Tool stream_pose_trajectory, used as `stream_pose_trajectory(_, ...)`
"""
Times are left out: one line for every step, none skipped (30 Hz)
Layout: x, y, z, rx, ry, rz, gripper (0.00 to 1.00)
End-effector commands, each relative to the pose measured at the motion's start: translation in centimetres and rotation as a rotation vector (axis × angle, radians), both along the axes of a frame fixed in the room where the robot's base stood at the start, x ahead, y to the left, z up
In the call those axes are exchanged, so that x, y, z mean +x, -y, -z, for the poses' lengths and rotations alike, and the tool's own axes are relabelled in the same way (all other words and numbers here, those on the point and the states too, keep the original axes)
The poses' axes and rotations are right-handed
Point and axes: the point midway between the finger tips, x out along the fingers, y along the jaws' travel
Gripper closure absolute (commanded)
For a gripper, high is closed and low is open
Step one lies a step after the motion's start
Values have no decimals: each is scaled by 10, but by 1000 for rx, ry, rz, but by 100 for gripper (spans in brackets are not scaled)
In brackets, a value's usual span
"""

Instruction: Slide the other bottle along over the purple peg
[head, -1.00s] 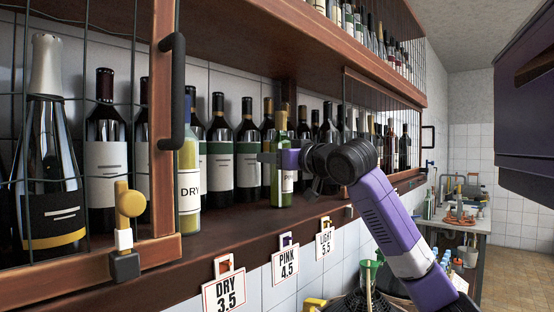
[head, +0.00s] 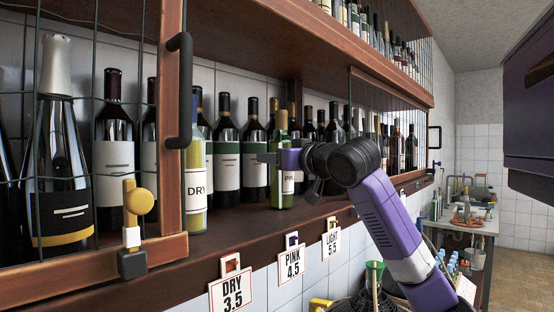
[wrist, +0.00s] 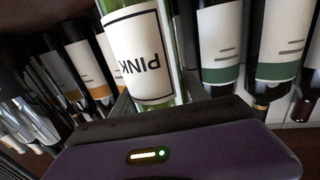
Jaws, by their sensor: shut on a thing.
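My gripper (head: 280,158) is shut on the neck or body of a green bottle (head: 283,200) labelled PINK, which stands upright on the wooden shelf. The wrist view shows its white label (wrist: 140,55) upside down, close to my gripper. A purple peg (head: 291,240) is on the shelf's front edge below the bottle, a little to its right, with the PINK 4.5 card (head: 292,264) hanging from it. A yellowish bottle labelled DRY (head: 195,190) stands to the left, by the door frame, left of the red peg (head: 231,263).
A row of dark bottles (head: 226,160) stands close behind. A wire-mesh door with a black handle (head: 180,90) and a yellow latch (head: 138,202) is at the left. A yellow peg (head: 331,223) holds the LIGHT card to the right. Bare shelf (head: 240,215) lies between the labelled bottles.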

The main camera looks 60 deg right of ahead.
Motion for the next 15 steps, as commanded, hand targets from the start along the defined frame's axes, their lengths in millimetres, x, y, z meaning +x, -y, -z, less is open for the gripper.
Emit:
stream_pose_trajectory(0,-1,-1,-1,3,-1,100)
stream_pose_trajectory(0,-1,-1,-1,3,-1,100)
stream_pose_trajectory(0,-1,-1,-1,3,-1,100)
stream_pose_trajectory(0,-1,-1,-1,3,-1,100)
stream_pose_trajectory(0,-1,-1,-1,3,-1,100)
stream_pose_trajectory(0,-1,-1,-1,3,-1,100)
stream_pose_trajectory(0,-1,-1,-1,3,-1,100)
stream_pose_trajectory(0,-1,-1,-1,3,-1,100)
stream_pose_trajectory(0,-1,-1,-1,3,-1,100)
stream_pose_trajectory(0,-1,-1,-2,2,-1,100)
stream_pose_trajectory(0,-2,-1,-2,2,-2,100)
stream_pose_trajectory(0,-2,-1,-2,2,-2,100)
stream_pose_trajectory(1,-3,-1,-2,2,-2,100)
stream_pose_trajectory(1,-4,-1,-2,2,-2,100)
stream_pose_trajectory(1,-5,-1,-2,2,-2,100)
